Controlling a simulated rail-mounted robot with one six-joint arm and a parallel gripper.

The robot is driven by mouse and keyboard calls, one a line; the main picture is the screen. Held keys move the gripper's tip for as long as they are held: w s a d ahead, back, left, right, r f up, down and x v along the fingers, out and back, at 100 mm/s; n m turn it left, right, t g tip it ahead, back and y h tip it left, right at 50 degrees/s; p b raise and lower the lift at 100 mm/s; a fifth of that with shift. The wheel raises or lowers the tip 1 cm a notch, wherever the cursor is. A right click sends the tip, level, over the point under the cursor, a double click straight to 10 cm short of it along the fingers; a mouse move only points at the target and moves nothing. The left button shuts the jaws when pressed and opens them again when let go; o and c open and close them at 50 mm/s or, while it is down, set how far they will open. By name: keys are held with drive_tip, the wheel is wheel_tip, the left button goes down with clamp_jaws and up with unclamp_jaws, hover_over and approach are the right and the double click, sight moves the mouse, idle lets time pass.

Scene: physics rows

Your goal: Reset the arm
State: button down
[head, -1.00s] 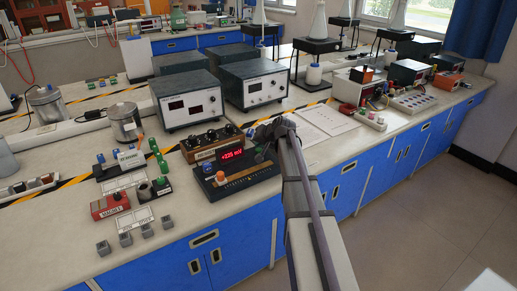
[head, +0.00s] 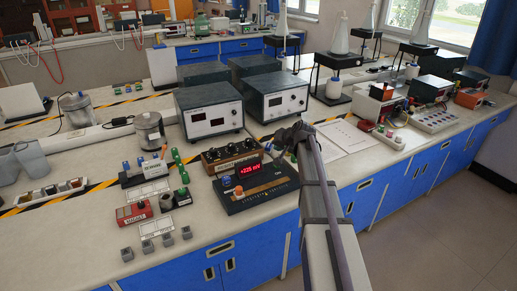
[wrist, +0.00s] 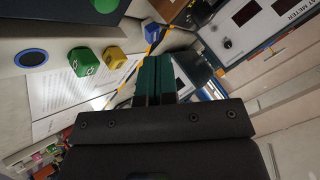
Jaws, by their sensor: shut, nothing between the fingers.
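My gripper (head: 286,138) is at the end of my raised arm, in the middle of the head view. It appears just behind and right of the black panel with a red display (head: 262,190); its height above the bench is hard to judge. In the wrist view the teal fingers of my gripper (wrist: 156,68) lie side by side, closed, with nothing held between them.
The bench (head: 85,225) holds two white meter boxes (head: 212,118), a metal can (head: 149,130), a red module (head: 134,214) and white sheets (head: 345,137). Floor at right is clear.

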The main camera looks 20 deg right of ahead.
drive_tip(key=s+a+g, duration=0.1)
drive_tip(key=s, duration=0.1)
drive_tip(key=s+a+f+g, duration=0.1)
drive_tip(key=s, duration=0.2)
drive_tip(key=s+a+f+n+g, duration=0.1)
drive_tip(key=s, duration=0.1)
drive_tip(key=shift+s+f, duration=0.2)
drive_tip(key=shift+s, duration=0.1)
drive_tip(key=s+a+r+n+g+h+p, duration=0.1)
drive_tip(key=s+a+n+g+p, duration=0.3)
drive_tip(key=s+a, duration=1.5)
drive_tip(key=s+n+g+h, duration=0.1)
drive_tip(key=s+g, duration=0.1)
drive_tip(key=s, duration=0.2)
drive_tip(key=shift+s+a+n, duration=0.3)
drive_tip(key=shift+s+a, duration=0.05)
drive_tip(key=shift+a, duration=0.05)
drive_tip(key=shift+r, duration=0.1)
